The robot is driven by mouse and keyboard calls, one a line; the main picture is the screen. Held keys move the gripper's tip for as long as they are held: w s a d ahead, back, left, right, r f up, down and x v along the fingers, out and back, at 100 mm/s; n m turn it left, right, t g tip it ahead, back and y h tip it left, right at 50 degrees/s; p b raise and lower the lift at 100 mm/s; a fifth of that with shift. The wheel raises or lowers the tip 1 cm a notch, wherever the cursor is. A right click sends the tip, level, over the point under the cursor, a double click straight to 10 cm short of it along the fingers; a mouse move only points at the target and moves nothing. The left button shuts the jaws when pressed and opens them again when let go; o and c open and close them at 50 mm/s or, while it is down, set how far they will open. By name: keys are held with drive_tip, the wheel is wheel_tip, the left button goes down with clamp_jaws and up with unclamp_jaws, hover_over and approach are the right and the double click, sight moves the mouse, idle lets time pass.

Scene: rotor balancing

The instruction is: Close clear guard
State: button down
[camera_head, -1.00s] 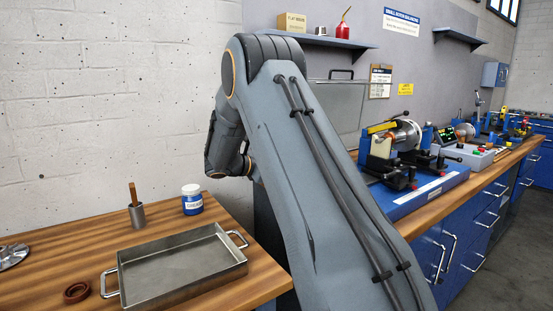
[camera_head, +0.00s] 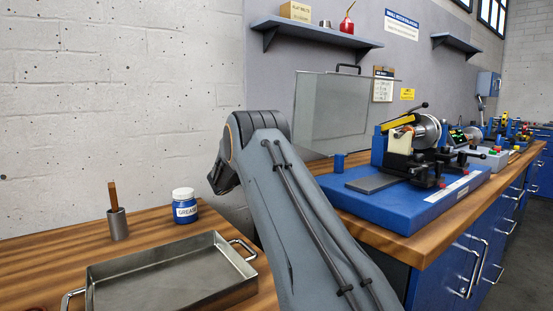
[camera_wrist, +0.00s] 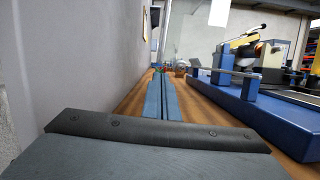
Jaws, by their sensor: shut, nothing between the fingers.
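The clear guard (camera_head: 331,112) is a thin-framed see-through panel with a dark handle (camera_head: 349,67) on its top edge. It stands raised, nearly upright, at the wall behind the blue base (camera_head: 372,207) of the balancing machine. The rotor (camera_head: 428,131) sits uncovered on its stand. In the head view my gripper is hidden behind my arm, which crosses below the guard. In the wrist view my gripper (camera_wrist: 161,82) is shut and empty, its fingers pointing along the bench between the wall and the blue base.
A metal tray (camera_head: 262,264), a grease jar (camera_head: 185,207) and a cup with a brush (camera_head: 117,222) stand on the left table. A shelf (camera_head: 312,32) hangs above the guard. A control box (camera_head: 482,158) stands right of the machine. Bare bench wood shows along the wall.

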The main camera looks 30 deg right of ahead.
drive_tip(key=shift+x, duration=2.6)
